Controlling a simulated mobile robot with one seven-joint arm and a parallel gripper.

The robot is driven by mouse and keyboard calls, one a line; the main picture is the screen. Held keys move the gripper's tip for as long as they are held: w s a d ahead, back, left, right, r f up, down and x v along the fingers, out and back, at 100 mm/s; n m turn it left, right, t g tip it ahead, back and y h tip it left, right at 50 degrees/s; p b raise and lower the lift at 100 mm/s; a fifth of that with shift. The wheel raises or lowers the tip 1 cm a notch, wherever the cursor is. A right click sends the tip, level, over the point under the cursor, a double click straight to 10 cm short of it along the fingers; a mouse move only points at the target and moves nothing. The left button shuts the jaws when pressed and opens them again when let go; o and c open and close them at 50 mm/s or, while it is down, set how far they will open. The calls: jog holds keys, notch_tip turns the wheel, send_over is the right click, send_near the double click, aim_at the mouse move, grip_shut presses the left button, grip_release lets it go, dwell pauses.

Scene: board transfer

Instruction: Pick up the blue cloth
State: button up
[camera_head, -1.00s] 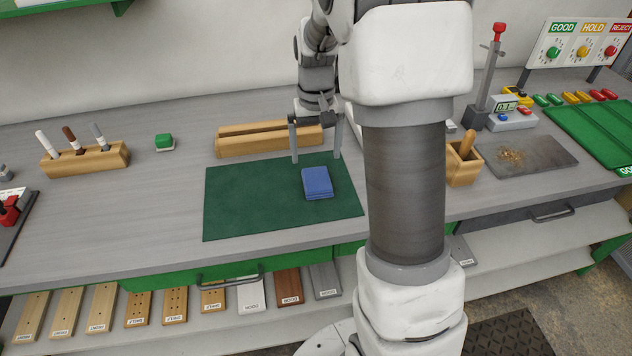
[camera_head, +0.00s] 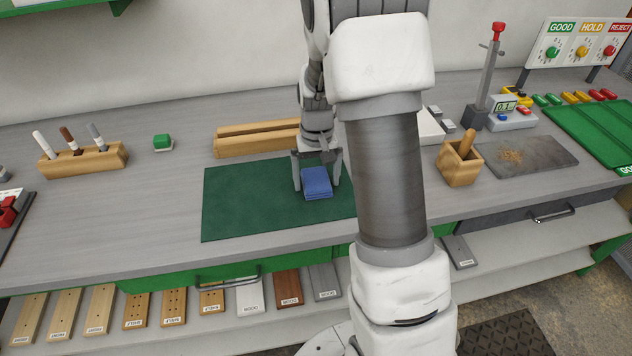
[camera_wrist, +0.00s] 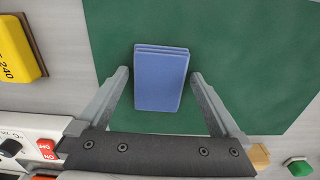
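The blue cloth (camera_head: 317,182) is folded into a small rectangular stack and lies on the green mat (camera_head: 240,205). My gripper (camera_head: 318,188) is open above the mat, with one finger on each side of the cloth. In the wrist view the cloth (camera_wrist: 161,80) lies between and slightly beyond the fingertips of my gripper (camera_wrist: 159,76), with a gap on each side. Nothing is held. I cannot tell exactly how high the fingertips are above the mat.
A long wooden block (camera_head: 255,138) lies behind the mat. A wooden holder with markers (camera_head: 85,160) and a green block (camera_head: 163,142) stand to the left. A wooden box (camera_head: 460,165) stands to the right. A yellow object (camera_wrist: 18,50) shows in the wrist view.

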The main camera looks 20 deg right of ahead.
aim_at(317, 181)
jog(key=c, duration=1.1)
jog(key=shift+r, duration=0.1)
jog(key=shift+r, duration=0.65)
notch_tip(317, 181, up, 3)
jog(key=shift+w+r, duration=0.1)
jog(key=d+r, duration=0.6)
jog(key=d, duration=0.5)
jog(key=shift+d+r+p, duration=0.2)
jog(key=shift+d+p, duration=0.15)
jog(key=shift+p, duration=0.05)
